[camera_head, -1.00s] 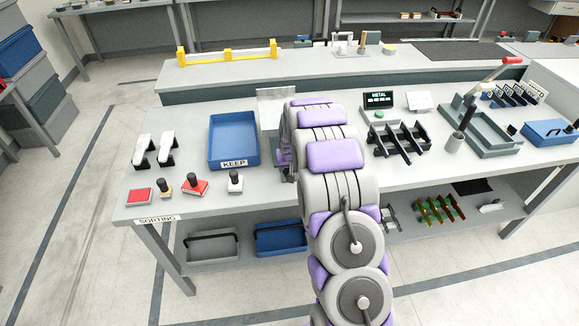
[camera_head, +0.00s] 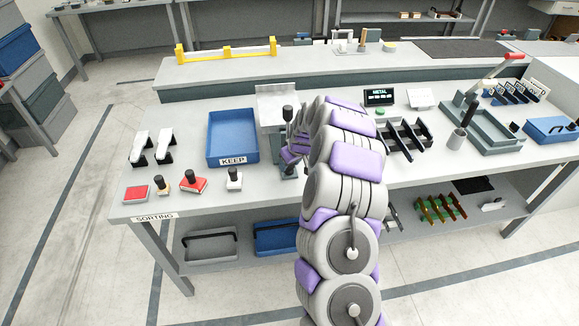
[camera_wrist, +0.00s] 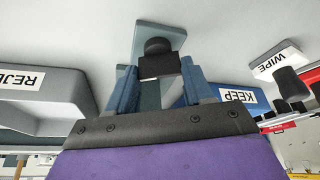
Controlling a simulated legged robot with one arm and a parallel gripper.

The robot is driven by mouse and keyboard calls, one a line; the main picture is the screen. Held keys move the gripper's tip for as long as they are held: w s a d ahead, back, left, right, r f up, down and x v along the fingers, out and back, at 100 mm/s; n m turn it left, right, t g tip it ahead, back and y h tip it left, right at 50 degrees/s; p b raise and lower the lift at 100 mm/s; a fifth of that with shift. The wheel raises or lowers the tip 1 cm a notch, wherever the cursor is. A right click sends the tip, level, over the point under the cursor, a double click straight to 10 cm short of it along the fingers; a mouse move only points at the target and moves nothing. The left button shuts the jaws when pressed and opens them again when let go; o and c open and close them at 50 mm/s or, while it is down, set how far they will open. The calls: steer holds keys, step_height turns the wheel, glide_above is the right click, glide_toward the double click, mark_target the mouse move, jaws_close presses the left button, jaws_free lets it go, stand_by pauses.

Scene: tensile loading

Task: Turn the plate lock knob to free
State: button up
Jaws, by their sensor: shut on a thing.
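In the wrist view, my gripper (camera_wrist: 159,72) has its two blue fingers on either side of a black knob (camera_wrist: 158,64), shut on it. The knob has a rounded dark part behind a squarer black block. It sits in front of a grey-green plate (camera_wrist: 160,33). In the head view, a grey stand (camera_head: 272,100) rises beside the blue KEEP tray, with a black upright handle (camera_head: 287,113) at its right. My arm's end is beside this stand, and my fingers are mostly hidden there. The knob's turn angle cannot be read.
The KEEP tray (camera_head: 233,138) stands left of the stand. Several black-handled stamps (camera_head: 234,178) are along the front left. A METAL display (camera_head: 379,97) and a black rack (camera_head: 408,138) stand to the right. A grey REJECT tray (camera_wrist: 45,88) is near in the wrist view.

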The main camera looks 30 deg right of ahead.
steer(key=shift+s+f+n+b, duration=0.1)
steer(key=shift+f+n+b, duration=0.05)
steer(key=shift+n+b, duration=0.25)
steer(key=o, duration=1)
steer(key=shift+d, duration=0.1)
steer(key=shift+o, duration=0.2)
steer(key=p+v, duration=0.3)
steer(key=v, duration=1.4)
steer(key=shift+w+d+r+p, duration=0.2)
steer(key=shift+d+r+p, duration=0.05)
steer(key=shift+p, duration=0.05)
